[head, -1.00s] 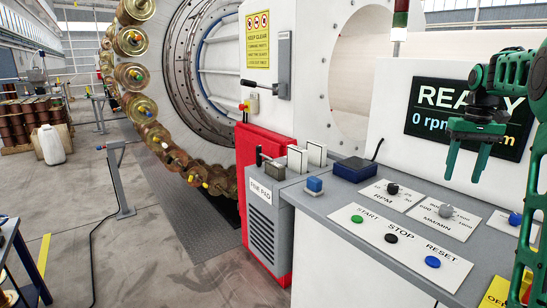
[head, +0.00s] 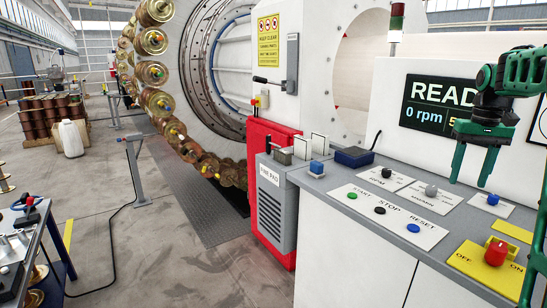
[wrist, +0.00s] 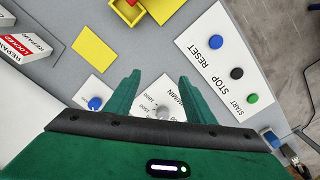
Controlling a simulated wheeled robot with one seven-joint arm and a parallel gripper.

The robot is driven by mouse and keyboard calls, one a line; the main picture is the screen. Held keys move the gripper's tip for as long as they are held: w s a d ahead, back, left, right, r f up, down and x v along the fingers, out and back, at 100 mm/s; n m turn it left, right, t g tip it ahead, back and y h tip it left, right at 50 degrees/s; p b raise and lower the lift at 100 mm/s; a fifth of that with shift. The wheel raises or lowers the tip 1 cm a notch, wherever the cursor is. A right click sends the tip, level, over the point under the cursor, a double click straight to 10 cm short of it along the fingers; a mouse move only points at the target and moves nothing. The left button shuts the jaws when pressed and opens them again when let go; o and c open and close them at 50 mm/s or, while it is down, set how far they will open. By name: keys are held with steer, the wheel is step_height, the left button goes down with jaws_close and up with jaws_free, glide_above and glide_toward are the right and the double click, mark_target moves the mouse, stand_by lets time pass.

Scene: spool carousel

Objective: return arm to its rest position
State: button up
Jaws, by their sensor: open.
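My green gripper (head: 472,165) hangs over the right part of the grey control console (head: 335,184), in front of the screen (head: 440,105). Its two fingers point down and stand apart, with nothing between them. In the wrist view my gripper (wrist: 157,85) is open above the console, with a grey knob (wrist: 162,112) between and beyond the fingers and a blue knob (wrist: 95,103) to the left. The fingers appear clear of the knobs. The screen reads READY and 0 rpm, partly hidden by my arm.
The console carries green, black and blue buttons (head: 380,210) and a red switch (head: 496,252) on a yellow plate. A large spool carousel (head: 165,105) stands behind, left. A tool cart (head: 22,262) is at the lower left.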

steer(key=s+a+f, duration=0.4)
steer(key=s+a, duration=0.1)
steer(key=s, duration=0.5)
steer(key=s+a+f+m, duration=0.1)
steer(key=s+a+f, duration=0.4)
steer(key=s, duration=0.6)
steer(key=s+a+f+m, duration=0.1)
steer(key=s+a+f, duration=0.3)
steer(key=s, duration=0.7)
steer(key=a, duration=0.2)
steer(key=shift+s+a+f, duration=0.25)
steer(key=shift+a+f, duration=0.05)
steer(key=shift+f, duration=0.05)
steer(key=shift+w+f, duration=0.25)
steer(key=shift+w, duration=0.35)
steer(key=shift+c, duration=0.7)
